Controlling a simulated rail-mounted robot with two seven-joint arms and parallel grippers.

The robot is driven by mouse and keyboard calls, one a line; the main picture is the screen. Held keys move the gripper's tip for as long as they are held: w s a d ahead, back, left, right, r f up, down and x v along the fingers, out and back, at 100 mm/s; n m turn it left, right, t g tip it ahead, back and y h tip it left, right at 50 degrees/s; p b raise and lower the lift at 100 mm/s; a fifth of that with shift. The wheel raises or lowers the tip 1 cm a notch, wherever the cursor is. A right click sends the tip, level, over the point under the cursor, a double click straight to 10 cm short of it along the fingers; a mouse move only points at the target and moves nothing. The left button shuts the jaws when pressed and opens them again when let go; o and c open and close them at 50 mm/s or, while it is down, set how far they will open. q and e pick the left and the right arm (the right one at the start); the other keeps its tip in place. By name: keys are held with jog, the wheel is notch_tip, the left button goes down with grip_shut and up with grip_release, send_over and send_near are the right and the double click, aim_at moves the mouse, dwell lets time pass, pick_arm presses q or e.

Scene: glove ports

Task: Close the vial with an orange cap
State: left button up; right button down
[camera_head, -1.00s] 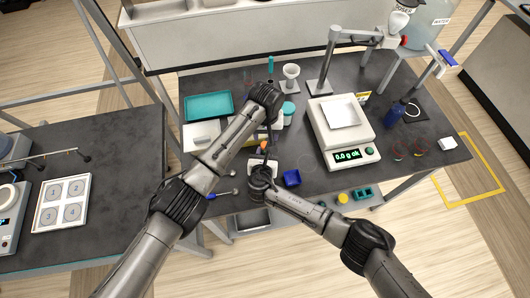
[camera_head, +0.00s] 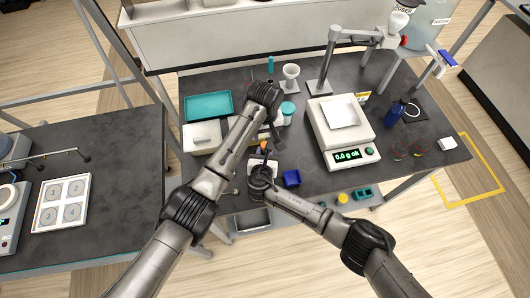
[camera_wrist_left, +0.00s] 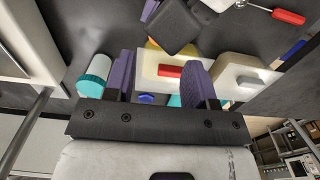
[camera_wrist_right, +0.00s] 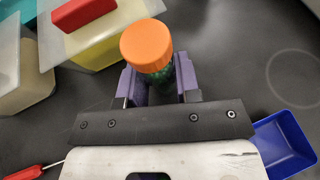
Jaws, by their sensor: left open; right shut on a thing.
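The vial (camera_wrist_right: 183,74) is dark green and stands upright between my right gripper's purple fingers. An orange cap (camera_wrist_right: 146,45) sits on top of the vial; how tightly it is seated cannot be told. The cap also shows as a small orange spot in the head view (camera_head: 264,145). My right gripper (camera_wrist_right: 160,87) is shut on the vial below the cap. My left gripper (camera_wrist_left: 160,80) is open with nothing between its fingertips. In the head view the left gripper (camera_head: 277,142) hangs just right of the cap, apart from it.
A blue tray (camera_wrist_right: 283,145) lies beside my right gripper. A teal-lidded jar (camera_wrist_left: 95,74) and a box with a red handle (camera_wrist_right: 95,30) stand close by. The scale (camera_head: 341,130) stands to the right. A red-handled tool (camera_wrist_right: 24,172) lies at the left.

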aim_at(265, 143)
pick_arm(q)
jog(key=shift+f, duration=3.15)
jog(key=c, duration=0.9)
jog(key=m, duration=0.3)
grip_shut()
jog(key=o, duration=1)
grip_release()
jog(key=shift+c, duration=0.2)
jog(key=shift+r, duration=2.25)
